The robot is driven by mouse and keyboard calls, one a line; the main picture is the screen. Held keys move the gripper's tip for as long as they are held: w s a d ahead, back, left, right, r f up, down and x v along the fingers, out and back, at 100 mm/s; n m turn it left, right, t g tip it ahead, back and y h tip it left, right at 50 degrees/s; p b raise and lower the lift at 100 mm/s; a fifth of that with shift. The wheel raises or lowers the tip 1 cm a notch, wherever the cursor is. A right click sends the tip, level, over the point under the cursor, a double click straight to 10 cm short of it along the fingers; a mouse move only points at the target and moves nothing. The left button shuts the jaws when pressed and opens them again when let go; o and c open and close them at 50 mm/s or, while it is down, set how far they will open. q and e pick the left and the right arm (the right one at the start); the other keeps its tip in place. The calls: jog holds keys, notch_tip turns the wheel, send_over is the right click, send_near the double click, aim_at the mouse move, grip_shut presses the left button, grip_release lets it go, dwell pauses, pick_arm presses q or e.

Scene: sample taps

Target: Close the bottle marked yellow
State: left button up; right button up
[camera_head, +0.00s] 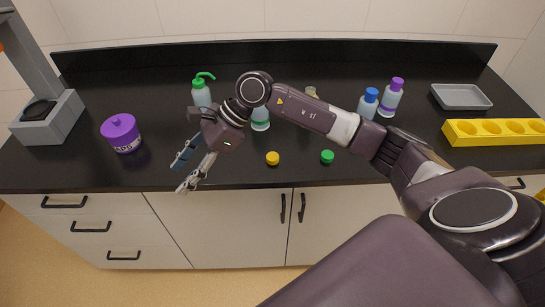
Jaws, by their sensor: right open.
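A yellow cap (272,158) lies on the black counter near its front edge. No yellow mark shows on any bottle from here. A bottle top (311,91) pokes out behind my right arm, its body hidden. A bottle with a green band (260,119) stands behind the forearm, its top hidden. My right gripper (179,177) is open and empty over the counter's front edge, left of the yellow cap and apart from it. My left gripper is not in view.
A green cap (327,157) lies right of the yellow one. A wash bottle (201,94), purple jar (123,137), blue-capped bottle (367,105), purple-capped bottle (389,101), grey tray (460,104) and yellow rack (490,139) stand around. The front middle counter is mostly clear.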

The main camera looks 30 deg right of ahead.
aim_at(273, 154)
jog(key=d+h, duration=0.1)
jog(key=d, duration=0.2)
jog(key=w+d+f+h, duration=0.1)
jog(key=d+h, duration=0.1)
jog(key=d, duration=0.2)
jog(key=d+f+h, duration=0.1)
jog(key=d, duration=0.3)
jog(key=shift+w+d+f+n+h, duration=0.1)
jog(key=shift+w+d+n+h, duration=0.1)
jog(key=shift+d+n+h, duration=0.15)
jog(key=d+h, duration=0.1)
jog(key=d, duration=0.3)
jog(key=d+r+g+h, duration=0.1)
jog(key=d+h, duration=0.1)
jog(key=d, duration=0.3)
jog(key=s+d+h, duration=0.1)
jog(key=d, duration=0.3)
jog(key=shift+d+r+g+h, duration=0.25)
jog(key=shift+d+r+g, duration=0.05)
jog(key=shift+d+r, duration=0.1)
jog(key=shift+a, duration=0.1)
notch_tip(273, 154, down, 2)
jog(key=shift+f+p, duration=0.15)
jog(key=shift+p, duration=0.25)
jog(key=shift+f, duration=0.2)
